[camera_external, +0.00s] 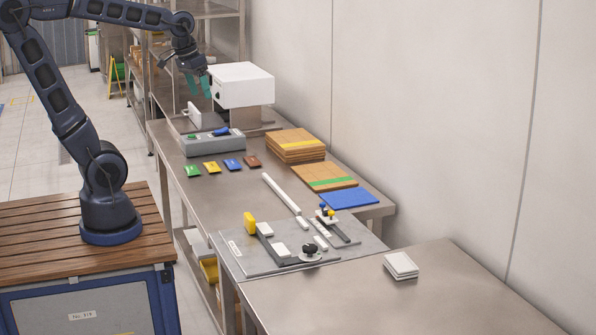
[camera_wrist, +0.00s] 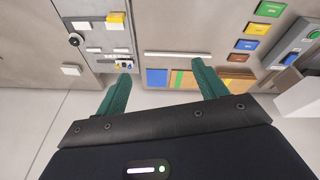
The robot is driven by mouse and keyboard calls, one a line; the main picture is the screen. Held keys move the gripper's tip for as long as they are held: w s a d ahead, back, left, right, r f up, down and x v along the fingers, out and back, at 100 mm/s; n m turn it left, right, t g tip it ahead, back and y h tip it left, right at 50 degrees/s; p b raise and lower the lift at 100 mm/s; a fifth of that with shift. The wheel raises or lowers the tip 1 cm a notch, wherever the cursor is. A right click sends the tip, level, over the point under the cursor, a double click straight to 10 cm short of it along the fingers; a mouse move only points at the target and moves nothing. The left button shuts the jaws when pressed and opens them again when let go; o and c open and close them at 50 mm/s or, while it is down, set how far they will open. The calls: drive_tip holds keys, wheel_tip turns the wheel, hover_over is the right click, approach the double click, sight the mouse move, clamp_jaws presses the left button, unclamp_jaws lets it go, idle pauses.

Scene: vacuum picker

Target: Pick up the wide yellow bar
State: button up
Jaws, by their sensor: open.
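A thick yellow piece (camera_external: 249,222) stands at the left end of a dark arm on the grey fixture plate (camera_external: 232,262); it also shows small in the wrist view (camera_wrist: 113,17). A flat yellow packet (camera_external: 212,167) lies among coloured packets on the steel table, and it shows in the wrist view too (camera_wrist: 249,30). I cannot tell for certain which one is the wide yellow bar. My gripper (camera_external: 199,86) is open and empty, raised near the white box at the table's far end. Its teal fingers (camera_wrist: 160,70) frame no object closely.
Stacked boards (camera_external: 296,151), a green-striped board (camera_external: 324,184) and a blue sheet (camera_external: 348,199) lie along the wall side. A white box machine (camera_external: 241,85) and a grey control box (camera_external: 212,143) stand at the far end. The near table (camera_external: 400,310) is mostly clear.

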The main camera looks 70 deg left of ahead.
drive_tip(key=w+a+f+n+g, duration=0.2)
drive_tip(key=w+a+f+n, duration=0.15)
drive_tip(key=w+a, duration=0.7)
drive_tip(key=n+g+h, duration=0.1)
drive_tip(key=n+h, duration=0.3)
drive_tip(key=n, duration=0.8)
hover_over(211, 164)
drive_tip(key=a, duration=0.5)
wheel_tip(211, 164, down, 28)
drive_tip(key=shift+m, duration=0.25)
drive_tip(key=shift+d+r+x, duration=0.1)
drive_tip(key=shift+d+x, duration=0.1)
drive_tip(key=shift+x, duration=1.45)
drive_tip(key=shift+d+r+x, duration=0.1)
drive_tip(key=shift+d+x, duration=0.05)
drive_tip(key=shift+x, duration=1.5)
drive_tip(key=shift+d+x, duration=0.2)
drive_tip(key=shift+x, duration=1.45)
drive_tip(key=c, duration=1.1)
drive_tip(key=shift+r, duration=0.1)
